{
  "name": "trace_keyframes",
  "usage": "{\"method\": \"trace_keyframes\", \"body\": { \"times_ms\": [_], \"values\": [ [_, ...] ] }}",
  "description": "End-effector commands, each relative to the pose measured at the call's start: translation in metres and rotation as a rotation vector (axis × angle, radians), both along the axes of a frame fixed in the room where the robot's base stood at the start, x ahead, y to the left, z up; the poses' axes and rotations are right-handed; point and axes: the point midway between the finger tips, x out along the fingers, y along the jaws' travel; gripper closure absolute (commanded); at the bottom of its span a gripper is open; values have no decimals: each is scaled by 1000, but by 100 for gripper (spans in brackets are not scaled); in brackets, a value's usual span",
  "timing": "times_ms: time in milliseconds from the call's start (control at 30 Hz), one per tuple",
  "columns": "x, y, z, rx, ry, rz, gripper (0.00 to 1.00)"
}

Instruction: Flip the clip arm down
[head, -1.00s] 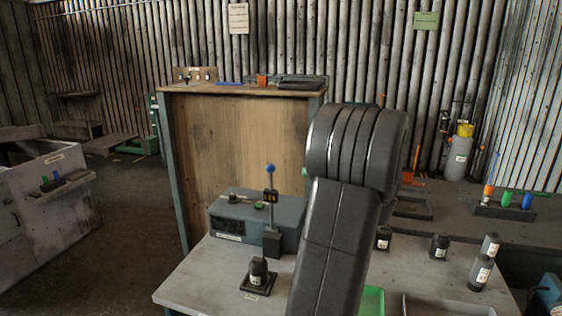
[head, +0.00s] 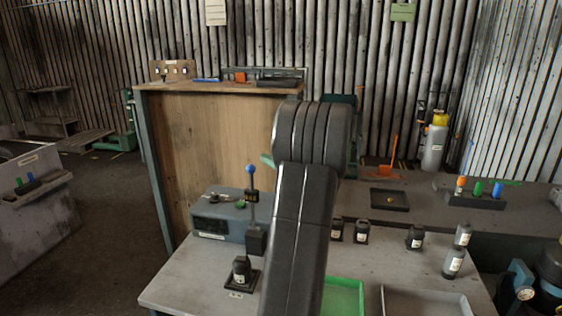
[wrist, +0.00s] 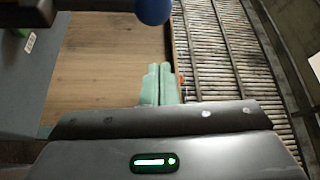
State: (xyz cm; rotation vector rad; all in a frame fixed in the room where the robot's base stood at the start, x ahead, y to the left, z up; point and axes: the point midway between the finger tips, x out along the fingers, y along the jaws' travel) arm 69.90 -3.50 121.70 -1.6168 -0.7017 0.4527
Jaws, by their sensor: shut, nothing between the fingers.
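An upright lever with a blue ball knob (head: 250,169) stands on a black block beside a grey-blue box (head: 222,217) on the near table. It is the likeliest clip arm, though I cannot tell for sure. The blue knob also shows at the top edge of the wrist view (wrist: 152,10); the rest of the lever is out of that view. My gripper (wrist: 160,68) has its green fingers together, with nothing between them. In the head view a green fingertip (head: 267,160) shows just right of the knob, apart from it in the picture; my arm hides the rest.
A green tray (head: 343,298), a grey tray (head: 425,302) and several dark bottles are to the right. A tall wooden panel (head: 215,150) rises behind the box.

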Motion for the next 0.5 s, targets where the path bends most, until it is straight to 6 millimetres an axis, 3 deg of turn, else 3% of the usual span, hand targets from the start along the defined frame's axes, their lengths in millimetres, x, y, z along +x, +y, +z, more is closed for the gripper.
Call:
{"method": "trace_keyframes", "body": {
  "times_ms": [33,200,500],
  "values": [
    [6,8,5,1,2,3,100],
    [-18,16,-2,2,3,0,100],
    [-31,23,-7,0,0,0,100]
  ]
}}
